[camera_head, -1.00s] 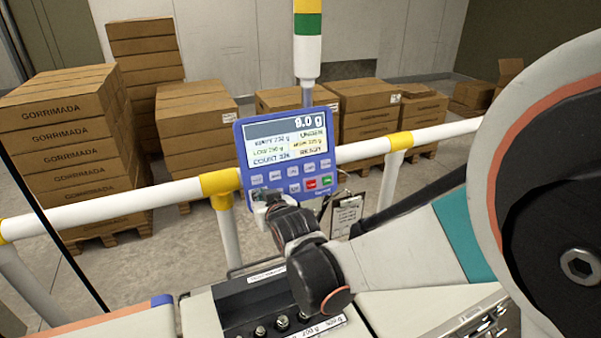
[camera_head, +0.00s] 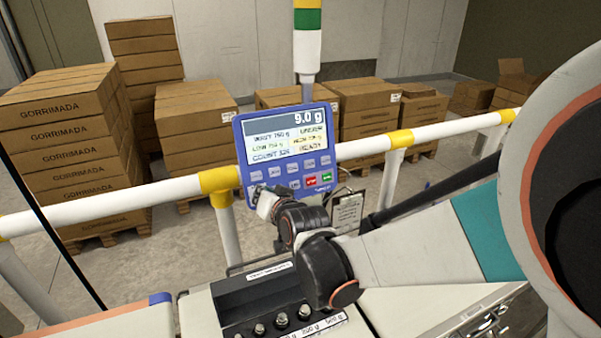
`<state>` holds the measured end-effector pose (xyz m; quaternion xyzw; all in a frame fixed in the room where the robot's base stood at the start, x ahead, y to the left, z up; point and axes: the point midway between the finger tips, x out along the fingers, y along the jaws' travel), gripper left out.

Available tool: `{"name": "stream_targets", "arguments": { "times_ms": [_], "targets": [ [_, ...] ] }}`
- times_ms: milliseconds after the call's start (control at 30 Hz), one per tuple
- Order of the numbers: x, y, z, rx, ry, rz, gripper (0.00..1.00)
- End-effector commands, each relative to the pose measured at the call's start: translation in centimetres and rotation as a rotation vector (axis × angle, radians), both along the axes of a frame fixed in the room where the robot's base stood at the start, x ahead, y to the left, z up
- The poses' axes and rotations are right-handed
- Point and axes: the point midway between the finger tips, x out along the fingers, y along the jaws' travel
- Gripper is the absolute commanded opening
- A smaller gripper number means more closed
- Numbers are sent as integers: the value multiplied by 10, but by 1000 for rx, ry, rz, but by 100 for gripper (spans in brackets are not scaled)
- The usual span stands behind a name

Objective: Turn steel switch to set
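A blue control panel (camera_head: 290,118) with a lit screen and rows of buttons is mounted at the rail in the head view. The screen reads 9.0 g. A red button (camera_head: 311,180) and a green button (camera_head: 327,176) sit at its lower right. My gripper (camera_head: 259,192) is at the panel's lower left corner, and my wrist hides part of the lower edge. The fingers are small and partly turned away, so their opening does not show. I cannot make out a steel switch; it may be behind the gripper. I cannot tell whether the gripper touches the panel.
White and yellow rails (camera_head: 110,221) run across behind the machine. A black tray of metal weights (camera_head: 282,321) lies below my wrist. A clipboard (camera_head: 346,212) hangs right of the panel. A signal tower (camera_head: 307,45) stands behind it. Stacked cartons (camera_head: 60,140) fill the back.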

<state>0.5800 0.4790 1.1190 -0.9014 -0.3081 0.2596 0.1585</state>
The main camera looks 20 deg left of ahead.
Motion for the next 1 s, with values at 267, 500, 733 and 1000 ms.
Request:
{"name": "stream_targets", "arguments": {
  "times_ms": [267,500,733,1000],
  "targets": [
    [2,-3,-3,194,163,-74,0],
    [2,-4,-5,361,305,-136,0],
    [2,-5,-7,519,438,-196,0],
    [2,-6,-8,675,568,-254,0]
  ]
}}
